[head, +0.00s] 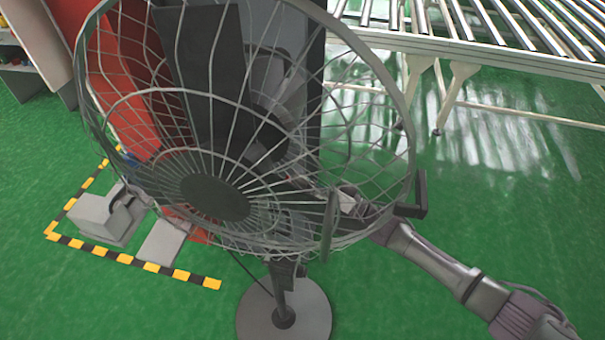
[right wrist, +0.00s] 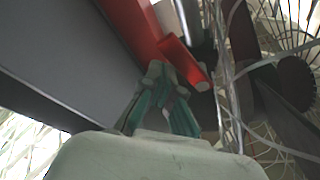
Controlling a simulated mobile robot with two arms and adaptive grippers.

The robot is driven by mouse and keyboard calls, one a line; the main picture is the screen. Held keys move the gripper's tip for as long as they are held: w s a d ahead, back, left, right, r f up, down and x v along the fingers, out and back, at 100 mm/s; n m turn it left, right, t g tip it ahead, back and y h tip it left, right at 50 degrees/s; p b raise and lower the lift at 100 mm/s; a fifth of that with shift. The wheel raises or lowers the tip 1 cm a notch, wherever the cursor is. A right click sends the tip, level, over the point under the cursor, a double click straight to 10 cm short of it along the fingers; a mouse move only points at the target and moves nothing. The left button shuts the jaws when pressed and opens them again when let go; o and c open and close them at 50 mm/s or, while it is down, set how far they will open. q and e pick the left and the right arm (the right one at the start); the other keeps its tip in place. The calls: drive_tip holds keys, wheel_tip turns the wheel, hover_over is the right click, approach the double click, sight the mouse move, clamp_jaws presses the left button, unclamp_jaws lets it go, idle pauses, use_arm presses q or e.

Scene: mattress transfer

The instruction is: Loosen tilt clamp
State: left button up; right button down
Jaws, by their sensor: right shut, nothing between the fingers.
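A grey standing fan with a round wire cage (head: 215,198) fills the middle of the head view. Its post and round base (head: 283,315) show below the cage. My right gripper (head: 350,200) is seen partly through the wires at the cage's lower right. In the right wrist view its greenish fingers (right wrist: 168,100) are shut and empty, with their tips close to a short red lever-like piece (right wrist: 186,62). That piece may be the tilt clamp; I cannot tell whether the fingers touch it. The clamp cannot be made out in the head view. My left gripper is not in view.
A roller conveyor (head: 480,50) stands at the upper right. A grey box-like object (head: 107,218) sits on the floor inside yellow-black marking (head: 150,267) at the left. A large red object (head: 115,75) stands behind the cage.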

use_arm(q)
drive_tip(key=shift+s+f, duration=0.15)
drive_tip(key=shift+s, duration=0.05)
use_arm(e)
drive_tip(key=shift+s+a+f, duration=0.15)
drive_tip(key=shift+s+f, duration=0.25)
drive_tip(key=shift+s, duration=0.1)
drive_tip(key=shift+s+f, duration=0.1)
drive_tip(key=shift+s, duration=0.05)
idle(0.4)
